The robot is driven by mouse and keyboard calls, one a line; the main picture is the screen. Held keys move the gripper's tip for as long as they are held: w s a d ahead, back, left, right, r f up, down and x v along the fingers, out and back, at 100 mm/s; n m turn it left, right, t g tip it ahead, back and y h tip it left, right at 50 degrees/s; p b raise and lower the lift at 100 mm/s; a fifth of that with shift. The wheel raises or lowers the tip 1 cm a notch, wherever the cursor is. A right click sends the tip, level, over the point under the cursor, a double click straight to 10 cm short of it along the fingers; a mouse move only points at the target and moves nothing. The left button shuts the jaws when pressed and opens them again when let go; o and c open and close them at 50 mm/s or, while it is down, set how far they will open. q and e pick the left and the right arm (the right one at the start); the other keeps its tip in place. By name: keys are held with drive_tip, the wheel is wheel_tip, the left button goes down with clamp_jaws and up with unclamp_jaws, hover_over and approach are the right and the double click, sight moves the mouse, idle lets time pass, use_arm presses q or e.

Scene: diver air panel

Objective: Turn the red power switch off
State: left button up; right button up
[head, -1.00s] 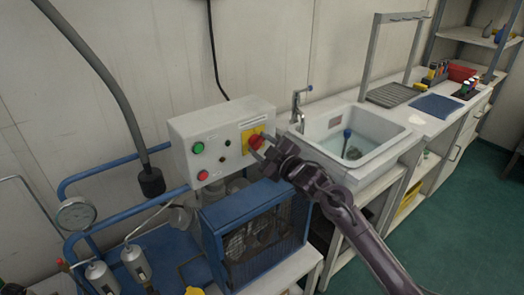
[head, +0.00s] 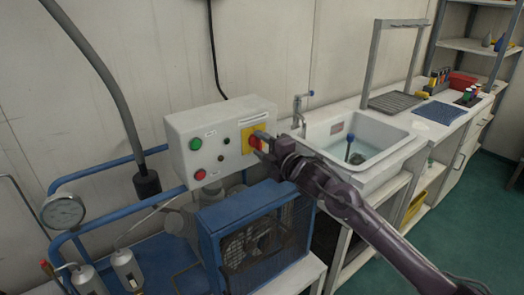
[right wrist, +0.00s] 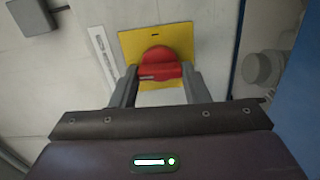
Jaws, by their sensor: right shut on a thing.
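The red power switch (head: 255,140) is a round red knob on a yellow plate (head: 247,135), at the right of the white control box (head: 205,125) in the head view. In the right wrist view the knob (right wrist: 159,64) sits in front of the yellow plate (right wrist: 130,45), its grip bar lying across the picture. My right gripper (head: 262,145) is at the switch, its two fingers shut on the knob's bar from both sides. My left gripper is not in view.
A green button (head: 195,144) and a red button (head: 200,175) sit on the box's left side. A blue-framed fan unit (head: 210,245) stands below the box. A sink (head: 350,135) is to the right.

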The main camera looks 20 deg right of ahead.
drive_tip(key=shift+n, duration=0.4)
drive_tip(key=shift+f, duration=0.1)
drive_tip(key=o, duration=1)
drive_tip(key=b+v, duration=0.2)
drive_tip(key=v, duration=0.5)
drive_tip(key=shift+s+d, duration=0.1)
drive_tip(key=shift+s, duration=0.3)
